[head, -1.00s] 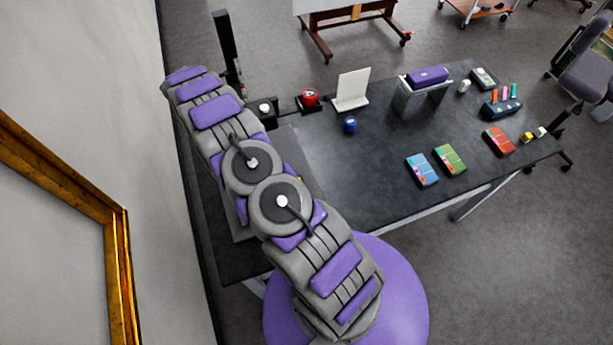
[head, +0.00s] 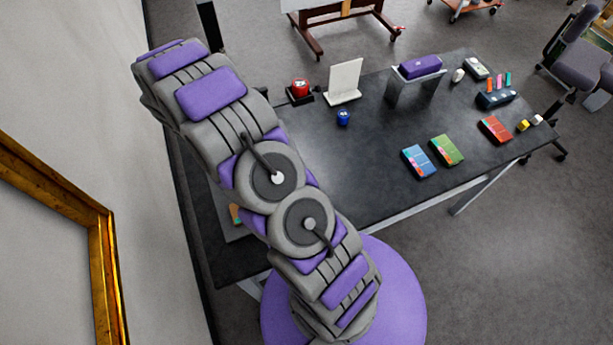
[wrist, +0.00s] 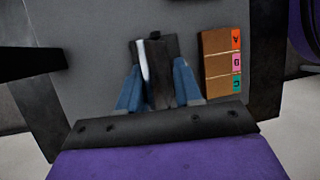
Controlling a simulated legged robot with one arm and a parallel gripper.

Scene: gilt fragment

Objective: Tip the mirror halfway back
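I cannot pick out the mirror for certain. A pale upright panel (head: 345,80) on a small foot stands at the back of the dark table, and its face looks plain. My gripper is hidden behind my arm in the head view. In the wrist view my gripper (wrist: 160,75) shows two blue fingers set apart, pointing away over a grey surface. A dark narrow piece with a white strip shows between them; I cannot tell whether they touch it. A brown block (wrist: 216,65) labelled A, B, C lies just right of the fingers.
On the table (head: 370,180) are a red button (head: 300,88), a blue item (head: 343,117), a purple box (head: 420,67) on a grey stand, and blue (head: 419,162), green (head: 446,150) and red (head: 495,130) boxes. A gilt frame (head: 100,230) hangs on the left wall.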

